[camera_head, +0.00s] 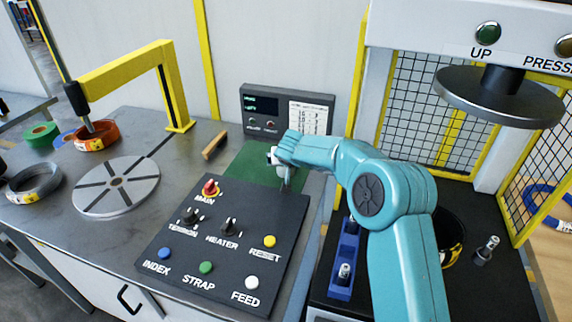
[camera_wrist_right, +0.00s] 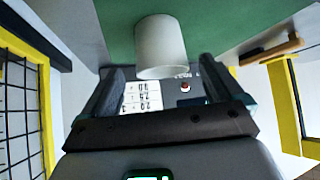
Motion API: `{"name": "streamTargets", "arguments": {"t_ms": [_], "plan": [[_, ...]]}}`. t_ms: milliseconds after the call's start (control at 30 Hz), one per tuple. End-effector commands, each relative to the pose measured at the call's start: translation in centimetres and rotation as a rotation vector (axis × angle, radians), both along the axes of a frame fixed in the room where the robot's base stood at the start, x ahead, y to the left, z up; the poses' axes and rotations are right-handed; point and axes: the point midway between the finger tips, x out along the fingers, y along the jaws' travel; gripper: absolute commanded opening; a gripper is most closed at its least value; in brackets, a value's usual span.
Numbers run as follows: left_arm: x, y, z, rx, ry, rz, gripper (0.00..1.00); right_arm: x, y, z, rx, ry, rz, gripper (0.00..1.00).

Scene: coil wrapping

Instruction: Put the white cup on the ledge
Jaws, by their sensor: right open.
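The white cup (camera_wrist_right: 160,47) shows in the right wrist view, in front of and between the fingers of my right gripper (camera_wrist_right: 158,75). The fingers are open, with visible gaps on both sides of the cup. In the head view my right gripper (camera_head: 284,178) is low over the green mat (camera_head: 247,165). A small white patch beside it is probably the cup, mostly hidden by the gripper. I cannot tell from these frames which surface is the ledge. My left gripper is not in view.
A dark control panel (camera_head: 222,245) with knobs and buttons lies in front of the mat. A grey display box (camera_head: 287,110) stands behind. A wooden-handled piece (camera_head: 215,145) lies left of the mat. A round turntable (camera_head: 117,186) is farther left, and a press plate (camera_head: 498,97) hangs at right.

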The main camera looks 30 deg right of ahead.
Motion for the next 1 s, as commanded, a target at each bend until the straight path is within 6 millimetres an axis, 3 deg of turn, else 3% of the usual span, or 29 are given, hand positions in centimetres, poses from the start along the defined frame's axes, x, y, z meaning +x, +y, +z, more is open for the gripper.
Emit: {"name": "streamTargets", "arguments": {"t_ms": [367, 667, 833, 1000], "plan": [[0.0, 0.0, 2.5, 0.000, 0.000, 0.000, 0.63, 2.7, -1.1, -3.7, 0.000, 0.001, -0.001, 0.94], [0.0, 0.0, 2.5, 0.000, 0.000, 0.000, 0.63, 3.0, -1.3, -4.3, -0.001, 0.000, 0.001, 0.94], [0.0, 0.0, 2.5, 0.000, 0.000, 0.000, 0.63, 3.0, -1.3, -4.3, 0.000, 0.000, 0.000, 0.42], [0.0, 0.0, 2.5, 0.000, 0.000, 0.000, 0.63, 3.0, -1.3, -4.3, 0.000, 0.000, 0.000, 0.34]]}}
